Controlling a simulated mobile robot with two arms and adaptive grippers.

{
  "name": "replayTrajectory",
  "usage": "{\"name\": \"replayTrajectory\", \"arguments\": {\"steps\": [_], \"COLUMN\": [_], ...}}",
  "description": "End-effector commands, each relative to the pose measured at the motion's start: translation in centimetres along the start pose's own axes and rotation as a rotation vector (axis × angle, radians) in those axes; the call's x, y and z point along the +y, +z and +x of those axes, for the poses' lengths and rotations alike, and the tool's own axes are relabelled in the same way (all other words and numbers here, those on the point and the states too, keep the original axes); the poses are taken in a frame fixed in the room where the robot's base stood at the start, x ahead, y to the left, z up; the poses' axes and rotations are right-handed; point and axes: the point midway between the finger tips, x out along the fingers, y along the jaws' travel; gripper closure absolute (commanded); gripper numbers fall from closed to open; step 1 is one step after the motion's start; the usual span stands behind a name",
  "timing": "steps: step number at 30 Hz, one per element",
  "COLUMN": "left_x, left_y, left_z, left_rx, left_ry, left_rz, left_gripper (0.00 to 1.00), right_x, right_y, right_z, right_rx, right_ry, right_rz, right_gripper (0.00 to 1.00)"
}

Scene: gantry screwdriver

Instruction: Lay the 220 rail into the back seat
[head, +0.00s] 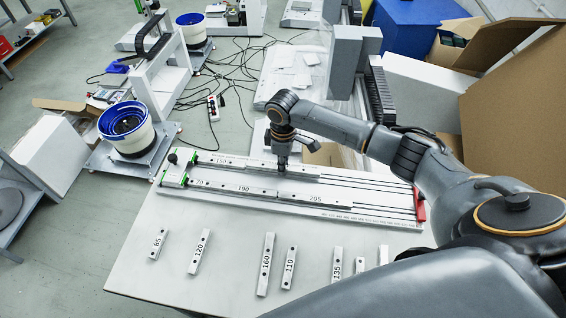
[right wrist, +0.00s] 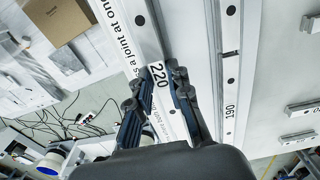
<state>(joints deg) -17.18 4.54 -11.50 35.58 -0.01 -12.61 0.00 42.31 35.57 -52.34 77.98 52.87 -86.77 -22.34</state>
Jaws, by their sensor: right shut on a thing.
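The 220 rail (right wrist: 157,78) is between the fingers of my right gripper (right wrist: 160,72), which is shut on it. In the head view this gripper (head: 282,168) points down over the back row of the fixture (head: 370,211). The held rail (head: 302,171) lies along the back row, right of the 150 rail (head: 222,161). I cannot tell whether it rests fully in the seat or hovers just above it. The front row holds the 70 rail (head: 200,183), the 190 rail (head: 243,189) and the 205 rail (head: 315,200). My left gripper is not in view.
Loose rails lie on the table (head: 215,285) in front, among them 85 (head: 158,244), 120 (head: 200,252), 160 (head: 266,264), 110 (head: 289,268) and 135 (head: 337,266). A green end piece (head: 174,178) is at the fixture's left, a red one (head: 420,206) at its right.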

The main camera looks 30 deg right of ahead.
Motion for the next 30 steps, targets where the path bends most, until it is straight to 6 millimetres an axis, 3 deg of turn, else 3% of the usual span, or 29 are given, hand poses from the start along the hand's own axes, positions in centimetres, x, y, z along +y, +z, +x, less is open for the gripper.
{"name": "replayTrajectory", "arguments": {"steps": [23, 24, 27, 30], "left_x": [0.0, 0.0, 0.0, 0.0], "left_y": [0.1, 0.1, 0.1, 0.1], "left_z": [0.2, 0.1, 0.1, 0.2], "left_rx": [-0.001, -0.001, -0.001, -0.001], "left_ry": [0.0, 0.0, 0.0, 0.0], "left_rz": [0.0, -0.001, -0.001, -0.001], "left_gripper": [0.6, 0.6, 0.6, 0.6], "right_x": [0.1, 0.1, 0.1, 0.0], "right_y": [-0.1, -0.1, -0.1, -0.1], "right_z": [1.0, 1.0, 1.0, 1.0], "right_rx": [0.003, 0.003, 0.002, 0.002], "right_ry": [0.002, 0.002, 0.002, 0.001], "right_rz": [0.0, 0.0, 0.0, 0.0], "right_gripper": [1.0, 0.76, 0.55, 0.55]}}
